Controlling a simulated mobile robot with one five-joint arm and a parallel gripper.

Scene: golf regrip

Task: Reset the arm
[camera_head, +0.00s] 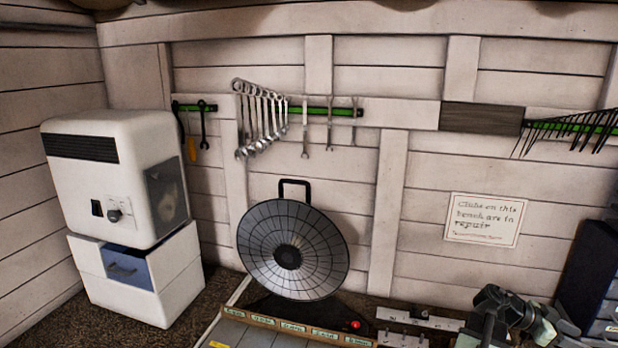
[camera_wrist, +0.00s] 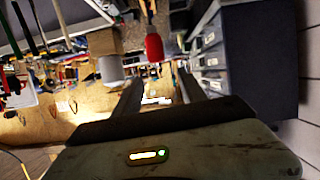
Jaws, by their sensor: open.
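My gripper (camera_wrist: 158,78) shows in the wrist view with its two dark fingers apart and nothing between them. Its pale body with a small lit indicator fills the bottom of that view. A red-ended tool (camera_wrist: 153,46) shows beyond the fingertips, apart from them.
In the head view, a white machine (camera_head: 120,185) stands on a white drawer box (camera_head: 150,285) at left. A round dark dish (camera_head: 265,245) stands mid-bench. Wrenches (camera_head: 262,115) hang on the wall above. A sign (camera_head: 485,220) is at right. Grey drawers (camera_wrist: 245,60) show in the wrist view.

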